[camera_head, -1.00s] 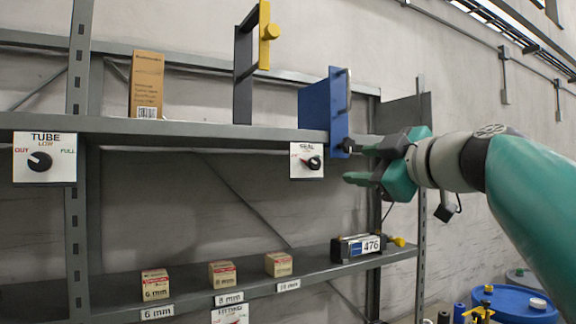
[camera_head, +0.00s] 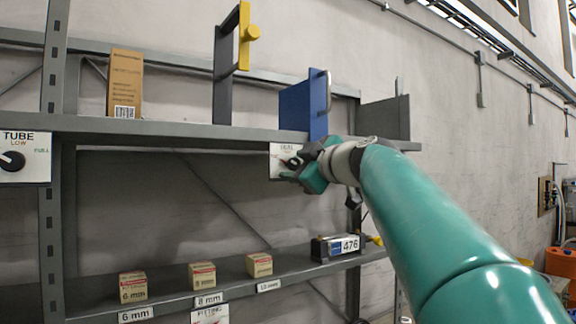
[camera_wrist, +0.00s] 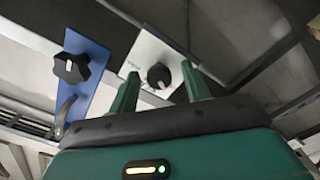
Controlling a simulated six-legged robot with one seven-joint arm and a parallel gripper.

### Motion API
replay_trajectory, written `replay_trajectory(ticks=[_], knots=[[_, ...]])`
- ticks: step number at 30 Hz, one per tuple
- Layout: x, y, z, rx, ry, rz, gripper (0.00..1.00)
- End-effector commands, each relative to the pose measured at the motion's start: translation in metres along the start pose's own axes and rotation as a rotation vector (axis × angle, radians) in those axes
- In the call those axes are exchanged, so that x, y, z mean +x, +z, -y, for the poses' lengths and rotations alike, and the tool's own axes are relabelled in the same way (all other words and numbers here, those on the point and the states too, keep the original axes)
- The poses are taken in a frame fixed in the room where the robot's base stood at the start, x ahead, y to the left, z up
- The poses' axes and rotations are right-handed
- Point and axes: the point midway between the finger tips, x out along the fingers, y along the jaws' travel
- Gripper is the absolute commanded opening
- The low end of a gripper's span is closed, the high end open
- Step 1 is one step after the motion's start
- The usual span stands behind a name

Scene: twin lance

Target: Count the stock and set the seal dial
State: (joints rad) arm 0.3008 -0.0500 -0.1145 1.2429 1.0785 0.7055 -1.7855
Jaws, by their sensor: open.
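The seal dial is a black knob (camera_wrist: 158,76) on a white plate (camera_wrist: 150,55) in the wrist view. In the head view its plate (camera_head: 277,163) hangs under the upper shelf edge, partly hidden by my gripper (camera_head: 298,170). In the wrist view my gripper (camera_wrist: 160,92) is open, its two green fingers on either side of the knob's line; I cannot tell if they touch it. The stock shows as small boxes on the lower shelf: one at 6 mm (camera_head: 132,287), one at 8 mm (camera_head: 202,275) and one at 10 mm (camera_head: 259,265).
A blue panel (camera_head: 305,108) with its own black knob (camera_wrist: 70,68) stands close beside the seal dial. A yellow-handled frame (camera_head: 225,75), a tall carton (camera_head: 124,84) and a tube dial (camera_head: 12,161) are to the left. A device marked 476 (camera_head: 335,247) sits on the lower shelf.

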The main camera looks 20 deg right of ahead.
Motion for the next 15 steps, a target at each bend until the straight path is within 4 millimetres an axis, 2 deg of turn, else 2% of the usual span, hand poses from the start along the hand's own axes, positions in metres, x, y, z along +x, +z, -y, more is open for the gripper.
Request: replay_trajectory(ticks=[7, 8, 14, 15], knots=[[0.0007, -0.0002, -0.0008, -0.001, 0.001, 0.000, 0.48], [0.0007, -0.0002, -0.0007, -0.001, 0.001, 0.000, 0.44], [0.0005, -0.0002, -0.0007, -0.001, 0.001, 0.000, 0.05], [0.0005, -0.0002, -0.0007, -0.001, 0.001, 0.000, 0.04]])
